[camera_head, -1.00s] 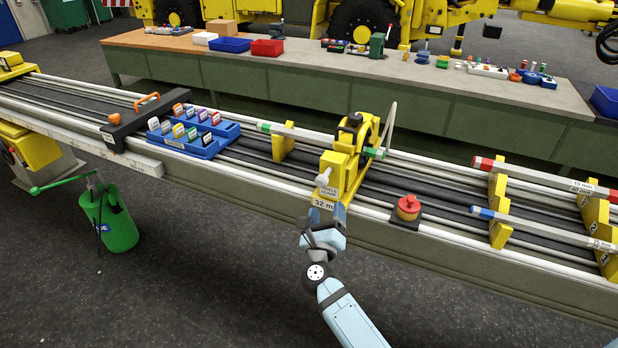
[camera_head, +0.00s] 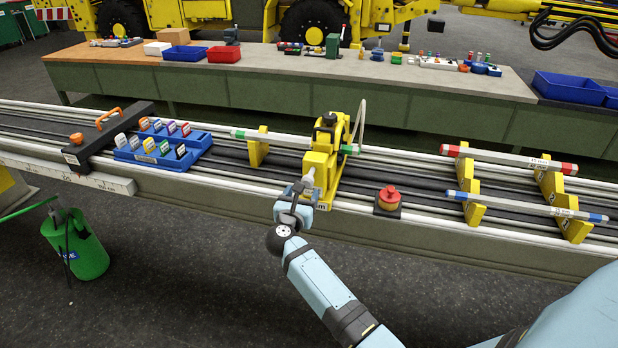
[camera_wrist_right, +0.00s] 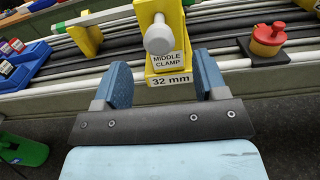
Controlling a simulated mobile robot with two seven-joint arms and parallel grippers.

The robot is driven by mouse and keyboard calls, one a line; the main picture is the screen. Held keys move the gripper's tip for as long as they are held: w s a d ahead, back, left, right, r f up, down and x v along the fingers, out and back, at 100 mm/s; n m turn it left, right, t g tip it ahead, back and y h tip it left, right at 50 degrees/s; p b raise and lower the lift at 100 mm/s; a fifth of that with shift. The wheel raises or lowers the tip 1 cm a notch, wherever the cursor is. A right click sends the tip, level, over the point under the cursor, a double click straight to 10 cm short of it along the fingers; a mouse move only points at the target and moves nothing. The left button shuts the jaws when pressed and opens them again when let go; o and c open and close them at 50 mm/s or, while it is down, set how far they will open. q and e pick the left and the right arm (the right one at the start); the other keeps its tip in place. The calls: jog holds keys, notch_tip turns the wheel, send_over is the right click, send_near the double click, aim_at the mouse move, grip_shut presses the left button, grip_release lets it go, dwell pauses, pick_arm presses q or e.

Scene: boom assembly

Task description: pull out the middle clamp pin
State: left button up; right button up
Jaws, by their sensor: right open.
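The middle clamp (camera_head: 326,158) is a yellow block on the rails, and a tube with green bands lies through it. Its label reading "MIDDLE CLAMP 32 mm" shows in the right wrist view. The clamp pin (camera_wrist_right: 159,38) is a grey knobbed pin sticking out of the clamp's front; it also shows in the head view (camera_head: 308,178). My right gripper (camera_wrist_right: 159,80) is open, with its two blue fingers apart below the pin and on either side of the label. Nothing is between the fingertips. In the head view the gripper (camera_head: 296,192) partly covers the clamp's lower front. My left gripper is not in view.
A red emergency button (camera_head: 389,196) stands just right of the clamp. A blue tray (camera_head: 150,158) of coloured tags and a black bar with an orange handle (camera_head: 105,135) lie to the left. Yellow supports (camera_head: 474,208) hold tubes at the right.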

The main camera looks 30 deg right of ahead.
aim_at(306, 184)
jog(key=b+x, duration=0.1)
jog(key=x, duration=0.7)
jog(key=shift+w, duration=0.2)
grip_shut()
jog(key=shift+s+a+f, duration=0.15)
jog(key=shift+s+a, duration=0.2)
jog(key=shift+a, duration=0.05)
jog(key=shift+v, duration=0.8)
jog(key=shift+c, duration=2.3)
grip_release()
jog(key=o, duration=0.5)
jog(key=shift+s, duration=0.1)
jog(key=shift+c, duration=0.2)
